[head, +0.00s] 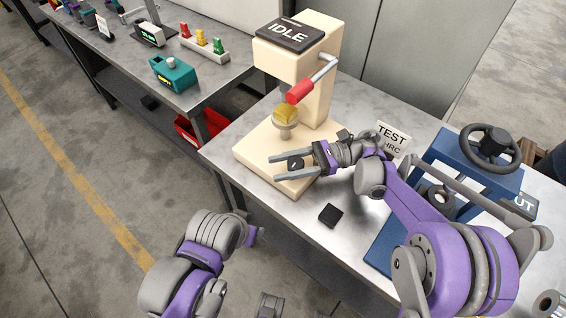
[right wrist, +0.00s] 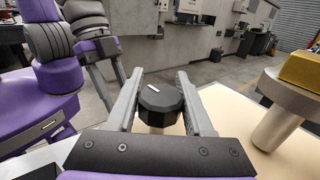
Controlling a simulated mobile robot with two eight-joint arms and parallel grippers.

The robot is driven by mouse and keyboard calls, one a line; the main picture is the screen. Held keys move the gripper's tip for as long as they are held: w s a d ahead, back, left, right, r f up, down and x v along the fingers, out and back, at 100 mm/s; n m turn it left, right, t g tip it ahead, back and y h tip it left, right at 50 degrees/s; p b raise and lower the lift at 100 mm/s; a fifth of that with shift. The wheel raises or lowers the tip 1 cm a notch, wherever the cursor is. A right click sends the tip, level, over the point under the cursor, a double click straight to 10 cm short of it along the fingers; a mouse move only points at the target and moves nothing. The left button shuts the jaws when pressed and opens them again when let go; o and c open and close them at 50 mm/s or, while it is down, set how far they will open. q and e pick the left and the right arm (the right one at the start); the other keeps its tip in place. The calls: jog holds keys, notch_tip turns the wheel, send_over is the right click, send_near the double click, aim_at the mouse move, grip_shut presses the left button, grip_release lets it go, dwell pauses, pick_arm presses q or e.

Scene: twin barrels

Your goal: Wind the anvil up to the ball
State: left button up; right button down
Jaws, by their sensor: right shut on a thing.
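The cream tester (head: 318,75) stands on the right-hand bench with a sign reading IDLE on top. Its round grey anvil (head: 284,128) carries a gold block (head: 287,112). The block (right wrist: 305,68) and the anvil's stem also show at the right of the right wrist view. The ball is hidden under the overhanging head. My right gripper (head: 273,168) is shut on a black faceted knob (right wrist: 160,104) with a white mark, on the tester's base in front of the anvil.
A red-handled lever (head: 300,92) hangs from the tester's side, close above the anvil. A small black block (head: 330,215) lies on the bench. A TEST sign (head: 392,138) and a blue machine with a handwheel (head: 490,143) stand to the right.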

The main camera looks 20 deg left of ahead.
jog(key=shift+s+n+g+h, duration=0.1)
jog(key=shift+n+g+h, duration=0.4)
jog(key=shift+g, duration=0.2)
jog(key=shift+d, duration=0.1)
jog(key=shift+c, duration=1.4)
grip_release()
notch_tip(320, 180, up, 10)
jog(key=p, duration=0.1)
